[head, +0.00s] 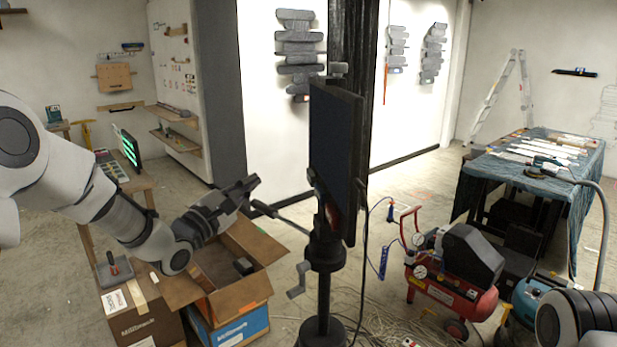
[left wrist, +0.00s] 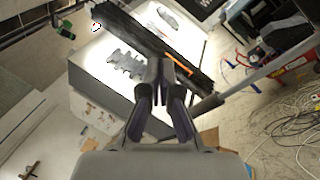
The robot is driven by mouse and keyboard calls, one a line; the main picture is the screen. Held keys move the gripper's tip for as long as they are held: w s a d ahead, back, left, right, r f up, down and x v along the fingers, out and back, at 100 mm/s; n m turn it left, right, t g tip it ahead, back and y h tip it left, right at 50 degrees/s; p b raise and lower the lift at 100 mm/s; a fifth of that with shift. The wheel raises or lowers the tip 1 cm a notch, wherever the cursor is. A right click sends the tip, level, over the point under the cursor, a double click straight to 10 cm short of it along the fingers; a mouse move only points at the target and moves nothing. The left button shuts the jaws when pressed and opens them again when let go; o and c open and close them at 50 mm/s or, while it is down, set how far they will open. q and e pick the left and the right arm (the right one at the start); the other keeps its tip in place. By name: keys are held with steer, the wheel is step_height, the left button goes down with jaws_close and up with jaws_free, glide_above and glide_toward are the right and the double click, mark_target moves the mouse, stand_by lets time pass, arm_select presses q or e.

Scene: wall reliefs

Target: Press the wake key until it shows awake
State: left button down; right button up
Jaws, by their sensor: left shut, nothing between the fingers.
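A black flat screen (head: 336,158) stands on a dark pole stand, seen nearly edge-on in the middle of the head view. Its face looks dark, and I cannot make out a wake key on it. Another small screen (head: 130,150) with bright green lines stands on the bench at the left; no key is readable there. My left gripper (head: 253,182) is shut and empty, left of the black screen and apart from it, above an open cardboard box. Its shut fingers also show in the left wrist view (left wrist: 159,68). My right gripper is out of view.
The open cardboard box (head: 262,247) stands below my left gripper on a blue box (head: 238,330). A red compressor (head: 455,290) and loose cables lie right of the stand. A cloth-covered table (head: 585,160) stands at the right. A ladder (head: 497,95) leans behind.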

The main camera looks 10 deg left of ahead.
mark_target(311, 177)
arm_select(q)
steer(key=w+d, duration=0.3)
steer(key=d, duration=0.5)
steer(key=shift+b, duration=0.35)
steer(key=shift+w, duration=0.15)
stand_by(0.9)
steer(key=shift+w+d, duration=0.15)
steer(key=shift+d, duration=0.25)
steer(key=shift+w+d, duration=0.15)
steer(key=shift+d, duration=0.25)
stand_by(0.7)
steer(key=shift+a, duration=0.1)
steer(key=shift+s+a, duration=0.35)
steer(key=shift+a, duration=0.35)
